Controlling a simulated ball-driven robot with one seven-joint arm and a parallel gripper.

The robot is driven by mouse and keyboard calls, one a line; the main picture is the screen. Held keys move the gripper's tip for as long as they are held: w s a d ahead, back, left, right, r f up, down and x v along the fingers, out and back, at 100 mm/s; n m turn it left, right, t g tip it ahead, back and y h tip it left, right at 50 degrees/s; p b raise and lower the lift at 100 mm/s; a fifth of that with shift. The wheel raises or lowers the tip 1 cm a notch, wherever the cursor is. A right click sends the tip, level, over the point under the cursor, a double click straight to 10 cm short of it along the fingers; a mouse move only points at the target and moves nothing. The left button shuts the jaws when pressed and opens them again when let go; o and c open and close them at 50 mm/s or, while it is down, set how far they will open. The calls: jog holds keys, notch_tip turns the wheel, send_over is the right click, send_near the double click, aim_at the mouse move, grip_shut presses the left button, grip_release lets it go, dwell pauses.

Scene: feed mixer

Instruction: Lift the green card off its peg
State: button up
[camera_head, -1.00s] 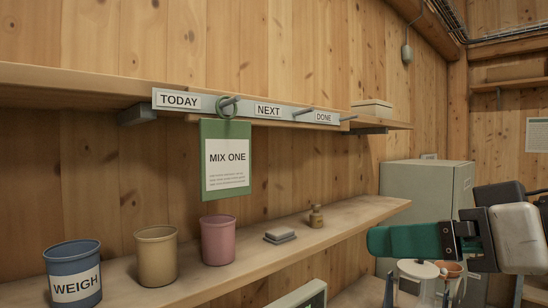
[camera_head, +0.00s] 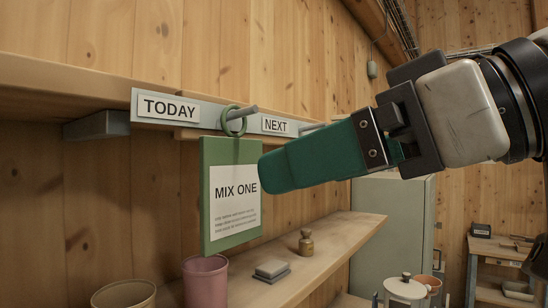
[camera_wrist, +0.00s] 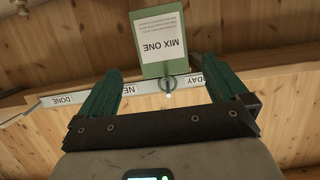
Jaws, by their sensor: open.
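The green card (camera_head: 217,225) with a white "MIX ONE" sheet hangs by its green ring (camera_head: 226,121) on a peg (camera_head: 249,112) of the grey rail, between the TODAY and NEXT labels. In the wrist view the card (camera_wrist: 161,58) appears upside down, with its ring (camera_wrist: 168,83) in line with the gap between the fingers. My gripper (camera_head: 272,172) has green fingers and is to the right of the card in the head view, its tip overlapping the card's right edge. In the wrist view my gripper (camera_wrist: 160,68) is open, with nothing between its fingers. Contact is not visible.
Below are a pink cup (camera_head: 206,285), a tan cup (camera_head: 124,294), a grey block (camera_head: 271,269) and a brass weight (camera_head: 306,243) on the lower shelf (camera_head: 345,235). A grey cabinet (camera_head: 390,230) stands behind.

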aim_at(238, 177)
jog(key=p+x, duration=0.2)
jog(key=x, duration=0.9)
jog(key=shift+w+a, duration=0.1)
jog(key=shift+a, duration=0.15)
jog(key=c, duration=0.7)
jog(key=shift+o, duration=0.2)
jog(key=shift+r, duration=0.1)
jog(key=shift+r, duration=0.15)
jog(key=shift+r+p, duration=0.35)
jog(key=shift+p, duration=0.15)
